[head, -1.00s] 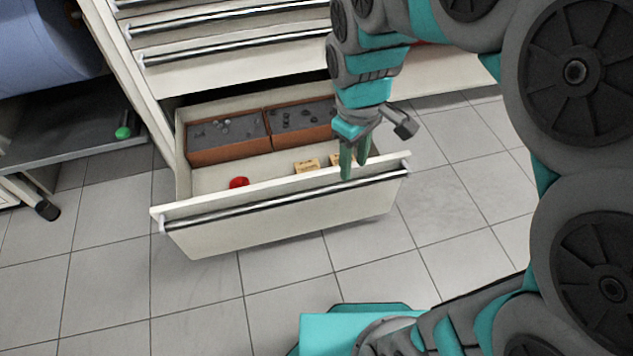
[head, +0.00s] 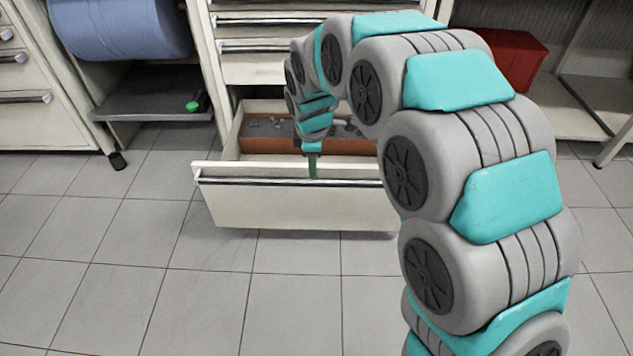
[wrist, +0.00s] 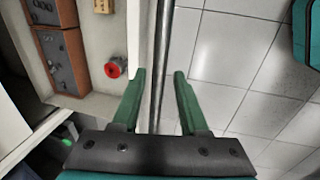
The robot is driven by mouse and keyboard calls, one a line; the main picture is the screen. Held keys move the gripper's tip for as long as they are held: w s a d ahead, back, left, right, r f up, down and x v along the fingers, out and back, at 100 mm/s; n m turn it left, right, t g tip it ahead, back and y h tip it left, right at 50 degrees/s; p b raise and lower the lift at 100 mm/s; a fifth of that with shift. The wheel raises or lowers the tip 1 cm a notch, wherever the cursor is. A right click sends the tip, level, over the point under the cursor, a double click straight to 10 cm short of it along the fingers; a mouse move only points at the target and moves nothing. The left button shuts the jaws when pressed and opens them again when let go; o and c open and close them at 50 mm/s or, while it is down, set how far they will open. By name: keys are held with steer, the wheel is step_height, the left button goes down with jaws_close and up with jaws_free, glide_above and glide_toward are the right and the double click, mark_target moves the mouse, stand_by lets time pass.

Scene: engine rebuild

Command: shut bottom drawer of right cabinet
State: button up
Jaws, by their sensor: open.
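The bottom drawer (head: 250,207) of the right cabinet (head: 262,68) is pulled out over the floor. Its long bar handle (head: 245,181) runs along the top of the drawer front. My gripper (head: 312,172) is at the drawer front, near the middle of the handle. In the wrist view my gripper (wrist: 159,75) is open, with the handle (wrist: 161,60) running between its two green fingers. The left finger is close to the drawer's front wall (wrist: 147,45); I cannot tell whether it touches. My arm hides the right part of the drawer.
Brown bins (wrist: 65,55) and a red round part (wrist: 115,68) lie inside the drawer. A low shelf with a green-tipped item (head: 194,105) stands left of the cabinet. A red box (head: 508,55) is at the right. The tiled floor (head: 130,240) in front is clear.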

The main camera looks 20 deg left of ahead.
steer(key=f, duration=0.4)
steer(key=w+f, duration=0.1)
steer(key=f, duration=0.1)
steer(key=shift+w+a+f, duration=0.1)
steer(key=shift+f, duration=0.25)
jaws_close()
stand_by(1.1)
